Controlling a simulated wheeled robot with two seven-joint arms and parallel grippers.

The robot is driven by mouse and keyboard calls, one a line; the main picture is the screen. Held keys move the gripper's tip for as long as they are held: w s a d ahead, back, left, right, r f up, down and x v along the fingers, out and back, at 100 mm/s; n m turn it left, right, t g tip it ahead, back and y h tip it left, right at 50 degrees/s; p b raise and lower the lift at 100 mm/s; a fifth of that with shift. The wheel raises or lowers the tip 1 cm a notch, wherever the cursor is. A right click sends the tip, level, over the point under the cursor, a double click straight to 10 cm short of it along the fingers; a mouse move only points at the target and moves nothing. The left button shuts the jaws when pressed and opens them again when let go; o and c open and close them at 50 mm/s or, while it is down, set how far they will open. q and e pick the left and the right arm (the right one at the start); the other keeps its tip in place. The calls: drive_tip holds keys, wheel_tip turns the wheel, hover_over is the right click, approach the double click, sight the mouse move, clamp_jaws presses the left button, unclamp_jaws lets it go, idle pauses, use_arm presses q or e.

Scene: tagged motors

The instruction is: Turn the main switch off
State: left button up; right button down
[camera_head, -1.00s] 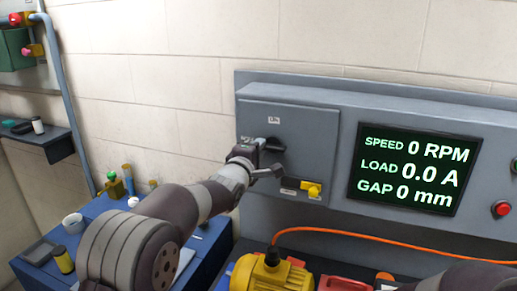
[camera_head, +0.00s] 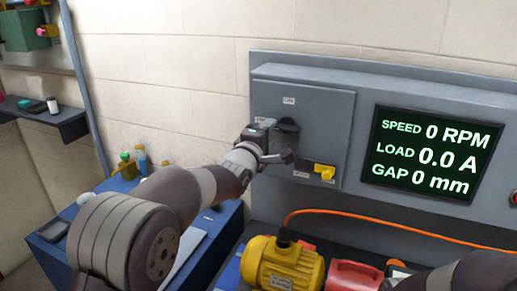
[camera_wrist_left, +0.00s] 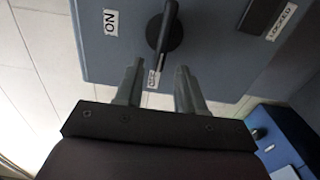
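The main switch is a black rotary handle (camera_head: 287,125) on the grey cabinet door (camera_head: 335,118). It also shows in the left wrist view (camera_wrist_left: 165,32), its bar in line with the OFF label (camera_wrist_left: 153,78), while the ON label (camera_wrist_left: 111,22) lies off to its side. My left gripper (camera_head: 278,141) is at the left of the handle. In the left wrist view its two fingers (camera_wrist_left: 160,68) are spread, with the OFF label between them. They hold nothing, and their tips are short of the handle's pivot. My right gripper is not in view.
A yellow latch (camera_head: 325,172) sits below the handle. A display (camera_head: 430,153) at the right reads 0 RPM, 0.0 A and 0 mm. A yellow motor (camera_head: 283,264) and an orange cable (camera_head: 400,226) are below. A blue bench (camera_head: 215,232) stands at the left.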

use_arm(q)
drive_tip(key=b+v, duration=0.3)
drive_tip(key=v, duration=0.7)
drive_tip(key=s+a+f+m+g+y, duration=0.2)
drive_tip(key=s+a+f+m+g, duration=0.25)
drive_tip(key=f, duration=0.55)
drive_tip(key=s+a+f+m+g+y, duration=0.2)
drive_tip(key=s+f+m+g, duration=0.4)
drive_tip(key=f, duration=0.5)
drive_tip(key=s+a+f+m+g, duration=0.2)
drive_tip(key=s+f, duration=0.3)
drive_tip(key=s, duration=0.3)
drive_tip(key=s+a+f+m+g+y, duration=0.1)
drive_tip(key=s+a+f+m+g, duration=0.1)
drive_tip(key=s+f, duration=0.3)
drive_tip(key=s+a+g, duration=0.1)
drive_tip(key=s, duration=0.2)
drive_tip(key=shift+y, duration=0.3)
